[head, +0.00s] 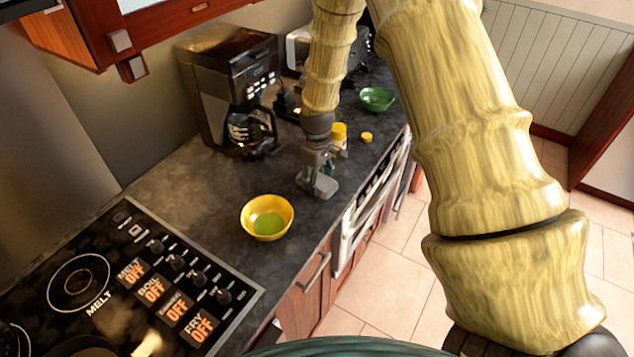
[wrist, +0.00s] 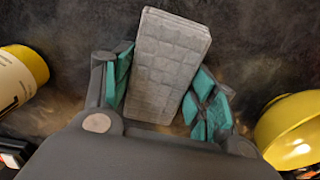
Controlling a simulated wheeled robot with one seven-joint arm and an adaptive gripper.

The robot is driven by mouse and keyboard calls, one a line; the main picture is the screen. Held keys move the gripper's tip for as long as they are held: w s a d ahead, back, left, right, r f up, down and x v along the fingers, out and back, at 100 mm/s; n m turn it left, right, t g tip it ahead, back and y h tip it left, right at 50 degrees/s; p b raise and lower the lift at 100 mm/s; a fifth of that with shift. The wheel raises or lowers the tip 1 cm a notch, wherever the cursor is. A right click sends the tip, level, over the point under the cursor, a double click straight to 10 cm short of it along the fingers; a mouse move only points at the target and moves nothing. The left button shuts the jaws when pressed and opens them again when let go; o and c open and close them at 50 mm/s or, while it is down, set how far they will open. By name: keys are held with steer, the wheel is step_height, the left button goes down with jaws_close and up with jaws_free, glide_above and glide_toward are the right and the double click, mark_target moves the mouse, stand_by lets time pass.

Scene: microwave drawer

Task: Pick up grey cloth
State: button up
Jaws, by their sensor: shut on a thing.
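The grey cloth (wrist: 168,62) is a folded, quilted block in the wrist view, between the teal-padded fingers of my gripper (wrist: 165,95). My gripper is shut on it, with the cloth's far end sticking out past the fingers. In the head view the cloth (head: 322,186) shows at the tip of my gripper (head: 311,176), low over the dark counter. I cannot tell whether its underside touches the counter.
A yellow bowl (head: 253,231) with green contents stands left of the cloth. A yellow-capped jar (head: 339,134), a loose yellow lid (head: 366,137) and a green bowl (head: 377,102) are behind. A coffee maker (head: 228,95) stands back left; a cooktop (head: 90,290) is front left.

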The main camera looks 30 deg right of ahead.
steer(key=shift+r, duration=0.1)
step_height(320, 180, up, 10)
steer(key=b, duration=0.3)
steer(key=shift+b, duration=0.35)
stand_by(0.4)
steer(key=o, duration=0.3)
steer(key=c, duration=0.8)
